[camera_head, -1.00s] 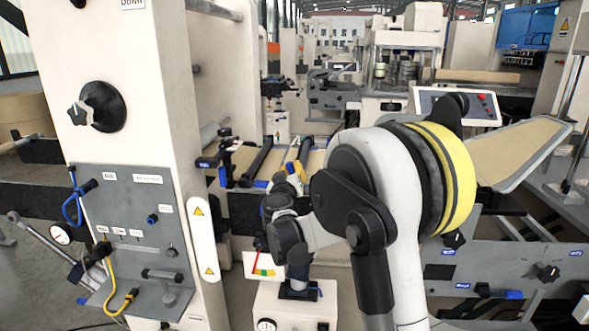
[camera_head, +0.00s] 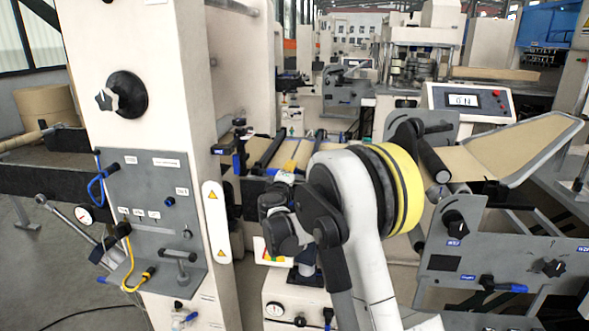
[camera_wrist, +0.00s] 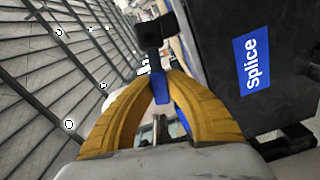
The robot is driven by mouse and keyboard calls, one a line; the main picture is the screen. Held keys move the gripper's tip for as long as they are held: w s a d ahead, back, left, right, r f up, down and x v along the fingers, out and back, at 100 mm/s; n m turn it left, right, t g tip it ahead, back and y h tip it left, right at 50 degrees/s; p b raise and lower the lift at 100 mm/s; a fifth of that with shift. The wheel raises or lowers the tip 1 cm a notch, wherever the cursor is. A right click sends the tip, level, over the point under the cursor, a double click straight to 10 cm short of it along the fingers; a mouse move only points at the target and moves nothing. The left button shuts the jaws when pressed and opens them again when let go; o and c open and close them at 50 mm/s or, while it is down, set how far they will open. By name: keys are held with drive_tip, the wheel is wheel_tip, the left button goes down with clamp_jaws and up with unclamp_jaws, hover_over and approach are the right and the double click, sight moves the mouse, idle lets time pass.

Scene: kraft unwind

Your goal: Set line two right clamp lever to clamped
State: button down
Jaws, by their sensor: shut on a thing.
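In the wrist view, my gripper (camera_wrist: 162,82) has its two yellow fingers closed together at the tips on a blue lever (camera_wrist: 160,92). The lever joins a black clamp part (camera_wrist: 155,32) just beyond the fingertips. A dark block with a blue "Splice" label (camera_wrist: 252,62) stands close on the right. In the head view, my gripper (camera_head: 290,167) is at the splice table (camera_head: 300,148), mostly hidden behind my own wrist. The lever's angle against its clamp cannot be made out there. A blue and black clamp (camera_head: 237,150) stands at the table's left end.
A white machine column (camera_head: 140,60) with a grey panel (camera_head: 155,215) of hoses and knobs stands on the left. A grey side plate with black knobs (camera_head: 455,225) and a display (camera_head: 465,101) are on the right. A white cabinet (camera_head: 285,300) stands below my wrist.

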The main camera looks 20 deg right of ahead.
drive_tip(key=shift+w+f+n, duration=0.1)
drive_tip(key=shift+f+n, duration=0.65)
drive_tip(key=shift+n, duration=0.65)
drive_tip(key=c, duration=1.3)
unclamp_jaws()
drive_tip(key=shift+f, duration=0.1)
drive_tip(key=shift+c, duration=0.2)
drive_tip(key=v, duration=1.2)
